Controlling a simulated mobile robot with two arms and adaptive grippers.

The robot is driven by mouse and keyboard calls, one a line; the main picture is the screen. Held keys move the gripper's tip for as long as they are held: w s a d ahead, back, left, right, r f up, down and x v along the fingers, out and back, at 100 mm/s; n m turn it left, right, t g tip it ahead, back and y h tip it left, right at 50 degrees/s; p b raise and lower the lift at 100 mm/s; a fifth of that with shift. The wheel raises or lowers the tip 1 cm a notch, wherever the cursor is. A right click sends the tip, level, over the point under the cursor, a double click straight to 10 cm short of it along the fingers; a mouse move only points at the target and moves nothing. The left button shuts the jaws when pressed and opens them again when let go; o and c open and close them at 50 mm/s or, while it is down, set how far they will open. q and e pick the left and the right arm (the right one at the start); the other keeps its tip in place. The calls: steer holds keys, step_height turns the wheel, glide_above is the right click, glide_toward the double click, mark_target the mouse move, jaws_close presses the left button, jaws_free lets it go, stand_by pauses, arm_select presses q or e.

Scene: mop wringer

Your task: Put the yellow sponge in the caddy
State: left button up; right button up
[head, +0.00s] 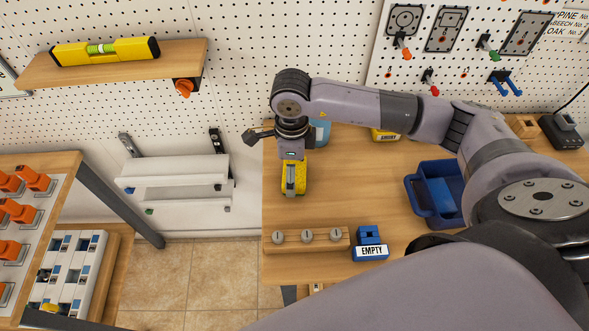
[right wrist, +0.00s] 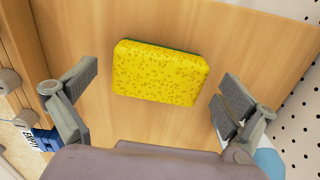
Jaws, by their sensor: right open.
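The yellow sponge (head: 293,178), speckled with a green edge, is on the wooden bench near its left edge. In the right wrist view the sponge (right wrist: 160,73) lies in the space between the fingers, with bare wood visible on both sides. My right gripper (head: 290,160) is above the sponge, pointing down. Its fingers (right wrist: 155,100) are spread wide and do not touch the sponge. An open blue container (head: 412,192), likely the caddy, stands on the bench right of the sponge, partly hidden by my right arm. My left gripper is not in view.
A blue bottle (head: 321,133) stands close behind my right gripper. A wooden strip with grey knobs (head: 307,243) and a blue block with an EMPTY label (head: 370,252) are at the front edge. A yellow labelled item (head: 385,135) is at the back. Bare bench lies between sponge and container.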

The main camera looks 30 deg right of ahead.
steer(key=shift+f, duration=0.4)
steer(key=c, duration=1.1)
steer(key=shift+o, duration=0.2)
